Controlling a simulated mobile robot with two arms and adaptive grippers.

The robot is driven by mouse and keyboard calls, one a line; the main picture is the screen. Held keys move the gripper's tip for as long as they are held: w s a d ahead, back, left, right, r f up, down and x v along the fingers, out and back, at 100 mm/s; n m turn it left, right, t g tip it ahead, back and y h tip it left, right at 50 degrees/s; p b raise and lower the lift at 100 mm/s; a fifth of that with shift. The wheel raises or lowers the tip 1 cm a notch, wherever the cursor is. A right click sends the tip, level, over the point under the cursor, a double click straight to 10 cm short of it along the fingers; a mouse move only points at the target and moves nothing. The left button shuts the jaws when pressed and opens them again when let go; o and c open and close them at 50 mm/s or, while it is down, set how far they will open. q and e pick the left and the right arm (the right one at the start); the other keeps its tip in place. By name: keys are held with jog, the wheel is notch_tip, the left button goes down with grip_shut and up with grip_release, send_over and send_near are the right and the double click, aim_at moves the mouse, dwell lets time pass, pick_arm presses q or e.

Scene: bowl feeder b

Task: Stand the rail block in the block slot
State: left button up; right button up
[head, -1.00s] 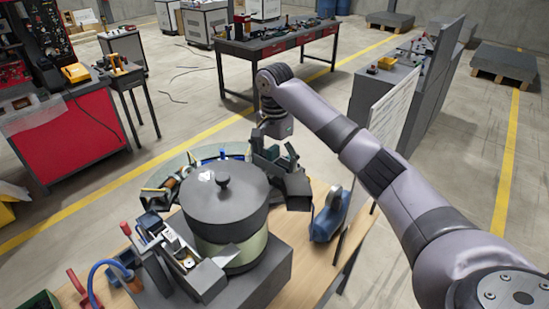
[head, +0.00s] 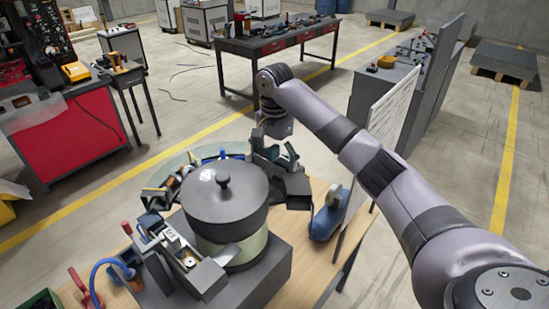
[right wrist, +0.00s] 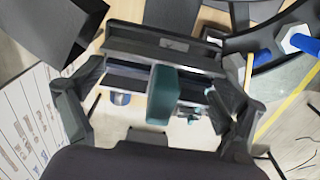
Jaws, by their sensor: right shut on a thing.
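My right gripper (head: 275,158) is above the right rear side of the bowl feeder (head: 224,195), at the end of the arm that comes in from the right. In the right wrist view, its two fingers (right wrist: 155,108) stand on either side of a dark bar-like piece with a dark teal block across its middle. I take this piece to be the rail block (right wrist: 163,94); it is held between the fingers. In the head view the fingers and block blend together. I cannot make out the block slot with certainty. My left gripper is not in view.
A blue tape dispenser (head: 328,217) is right of the feeder. A dark machine unit (head: 185,262) is at front left. A white printed panel (head: 392,112) stands beyond my arm.

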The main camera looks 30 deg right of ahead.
aim_at(275, 146)
jog(key=shift+f, duration=1.05)
dwell(0.6)
jog(key=o, duration=1.1)
notch_tip(275, 146, up, 12)
jog(key=shift+d+f, duration=0.1)
